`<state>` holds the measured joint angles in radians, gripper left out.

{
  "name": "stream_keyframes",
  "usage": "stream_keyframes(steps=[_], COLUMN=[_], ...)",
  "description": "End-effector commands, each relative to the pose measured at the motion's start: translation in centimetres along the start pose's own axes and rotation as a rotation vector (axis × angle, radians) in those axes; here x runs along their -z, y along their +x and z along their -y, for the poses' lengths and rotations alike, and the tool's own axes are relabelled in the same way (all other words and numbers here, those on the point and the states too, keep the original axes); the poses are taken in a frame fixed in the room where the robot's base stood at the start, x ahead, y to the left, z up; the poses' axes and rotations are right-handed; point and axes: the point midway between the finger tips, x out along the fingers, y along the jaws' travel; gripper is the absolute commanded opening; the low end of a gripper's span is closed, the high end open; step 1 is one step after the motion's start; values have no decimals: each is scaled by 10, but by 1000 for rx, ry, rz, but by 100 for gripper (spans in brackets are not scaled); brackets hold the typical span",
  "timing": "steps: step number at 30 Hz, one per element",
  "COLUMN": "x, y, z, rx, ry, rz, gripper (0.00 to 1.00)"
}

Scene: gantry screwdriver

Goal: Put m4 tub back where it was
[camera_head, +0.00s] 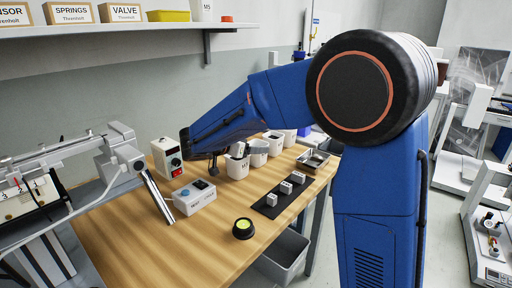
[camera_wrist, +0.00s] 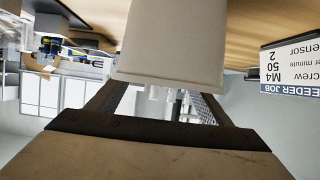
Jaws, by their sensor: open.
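Several white tubs stand in a row on the wooden bench; no label on them is readable, so I cannot tell which is the m4 tub. The nearest tub (camera_head: 236,169) is directly by my gripper (camera_head: 240,151), whose fingers are small and partly hidden by my arm in the head view. In the wrist view a pale tub (camera_wrist: 170,50) fills the top middle, just beyond or between the fingers of my gripper (camera_wrist: 158,92). The fingers are spread apart on either side of it. Whether they touch it is unclear.
A white sign with M4 text (camera_wrist: 290,62) shows in the wrist view.

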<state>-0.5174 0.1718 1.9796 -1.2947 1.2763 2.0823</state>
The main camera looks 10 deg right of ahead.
Motion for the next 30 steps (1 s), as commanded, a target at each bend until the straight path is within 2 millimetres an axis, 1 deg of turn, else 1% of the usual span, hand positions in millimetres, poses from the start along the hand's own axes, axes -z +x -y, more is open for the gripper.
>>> stream_keyframes(steps=[1,6,9,13,19,30], x=[0,0,0,0,0,0], y=[-11,-44,-61,-76,-86,-86], z=[1,1,1,1,0,0], rx=[5,4,3,2,1,0], ry=[0,-2,-1,-1,-1,-1], rz=[0,-1,0,-1,0,0], gripper=[73,73,73,73,73,73])
